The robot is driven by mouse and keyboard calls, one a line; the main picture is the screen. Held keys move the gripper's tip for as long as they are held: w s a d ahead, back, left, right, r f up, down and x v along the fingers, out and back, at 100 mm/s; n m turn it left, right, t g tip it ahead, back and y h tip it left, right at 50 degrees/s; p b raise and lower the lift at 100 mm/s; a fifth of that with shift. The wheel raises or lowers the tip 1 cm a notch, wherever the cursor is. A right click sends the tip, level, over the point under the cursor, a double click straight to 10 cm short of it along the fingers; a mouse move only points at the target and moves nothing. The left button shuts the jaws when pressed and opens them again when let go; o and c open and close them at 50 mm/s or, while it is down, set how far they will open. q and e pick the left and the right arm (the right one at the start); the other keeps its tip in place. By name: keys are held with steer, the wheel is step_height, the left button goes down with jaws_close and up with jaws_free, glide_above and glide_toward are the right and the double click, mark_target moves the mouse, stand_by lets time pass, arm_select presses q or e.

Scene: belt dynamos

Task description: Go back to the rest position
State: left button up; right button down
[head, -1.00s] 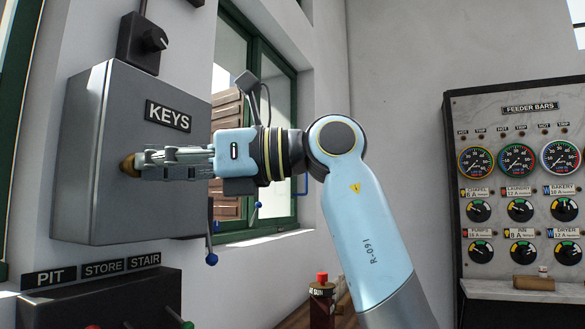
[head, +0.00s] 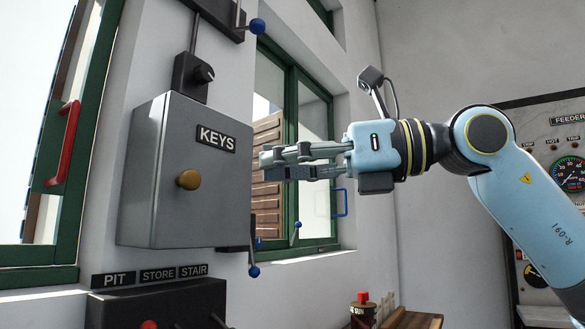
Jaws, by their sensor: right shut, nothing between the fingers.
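My right gripper (head: 268,166) shows in the head view with its fingers pointing left. It is shut and empty, in front of the window and to the right of the grey KEYS box (head: 170,210). A gap lies between its fingertips and the brass knob (head: 188,180) on the box's door. The box's door looks closed. My right arm reaches in from the right side of the picture. My left gripper is not in view.
A green-framed window (head: 312,150) stands behind the gripper. Blue-knobbed levers (head: 254,271) hang near the box. Below is a dark PIT, STORE, STAIR panel (head: 160,305). A feeder gauge board (head: 555,130) is at right, partly behind my arm. A red-topped item (head: 363,305) stands low.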

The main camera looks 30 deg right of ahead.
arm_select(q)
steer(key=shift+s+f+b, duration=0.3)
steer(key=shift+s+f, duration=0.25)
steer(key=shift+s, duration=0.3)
arm_select(e)
steer(key=shift+s+d, duration=0.35)
steer(key=shift+s, duration=0.4)
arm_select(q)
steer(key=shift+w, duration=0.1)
